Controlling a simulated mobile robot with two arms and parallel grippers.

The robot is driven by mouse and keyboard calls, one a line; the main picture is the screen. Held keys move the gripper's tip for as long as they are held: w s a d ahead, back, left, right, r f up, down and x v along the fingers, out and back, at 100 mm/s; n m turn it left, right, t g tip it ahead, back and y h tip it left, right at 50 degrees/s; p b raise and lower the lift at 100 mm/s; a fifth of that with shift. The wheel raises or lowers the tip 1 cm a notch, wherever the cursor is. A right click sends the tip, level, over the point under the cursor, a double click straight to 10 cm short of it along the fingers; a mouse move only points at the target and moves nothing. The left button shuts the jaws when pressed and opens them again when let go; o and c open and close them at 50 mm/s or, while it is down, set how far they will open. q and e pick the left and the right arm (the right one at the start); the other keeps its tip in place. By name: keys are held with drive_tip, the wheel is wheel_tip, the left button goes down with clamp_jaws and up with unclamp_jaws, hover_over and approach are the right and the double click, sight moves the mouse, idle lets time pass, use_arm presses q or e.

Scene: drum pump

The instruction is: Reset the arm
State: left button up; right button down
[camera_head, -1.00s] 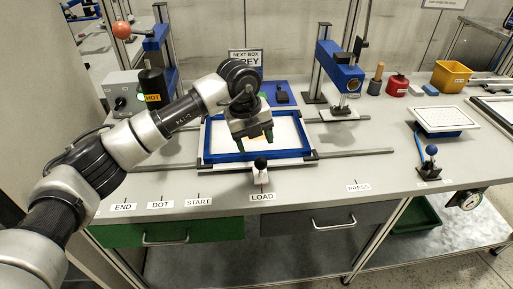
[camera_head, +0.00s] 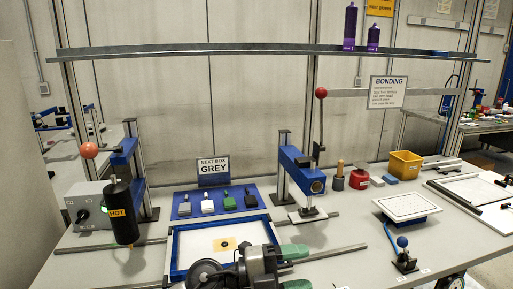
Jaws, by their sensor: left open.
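My left gripper (camera_head: 294,267) is at the bottom edge of the head view, with its green-tipped fingers apart and pointing right. Nothing shows between the fingers. Part of my left arm (camera_head: 207,273) shows beside it, and the rest is below the picture. The gripper and arm cover the lower right part of a blue-framed tray (camera_head: 172,256). My right gripper is not in view.
A black heater marked HOT (camera_head: 124,227) stands left of the tray. A blue press (camera_head: 302,172) with a red-knobbed lever stands behind it.

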use_arm(q)
drive_tip(key=w+a+n+t+y, duration=0.3)
drive_tip(key=a+n+t+y, duration=0.7)
drive_tip(key=n+t, duration=0.85)
drive_tip(key=s+a+f+n+g+y, duration=0.3)
drive_tip(key=s+a+f+n+y, duration=0.15)
drive_tip(key=a+f, duration=0.3)
drive_tip(key=s+a+f+n+g+y, duration=0.35)
drive_tip(key=a+f+n+y, duration=0.2)
drive_tip(key=a+f, duration=0.2)
drive_tip(key=s+a+f+g+h, duration=0.1)
drive_tip(key=s+a+f+g, duration=0.1)
drive_tip(key=s+f+g, duration=0.5)
drive_tip(key=s+a+f+g, duration=0.1)
drive_tip(key=s+f+g, duration=0.25)
drive_tip(key=s, duration=0.75)
wheel_tip(320, 180, down, 24)
drive_tip(key=s+a+f+g, duration=0.2)
drive_tip(key=s+a+f, duration=0.1)
drive_tip(key=s+f, duration=1.4)
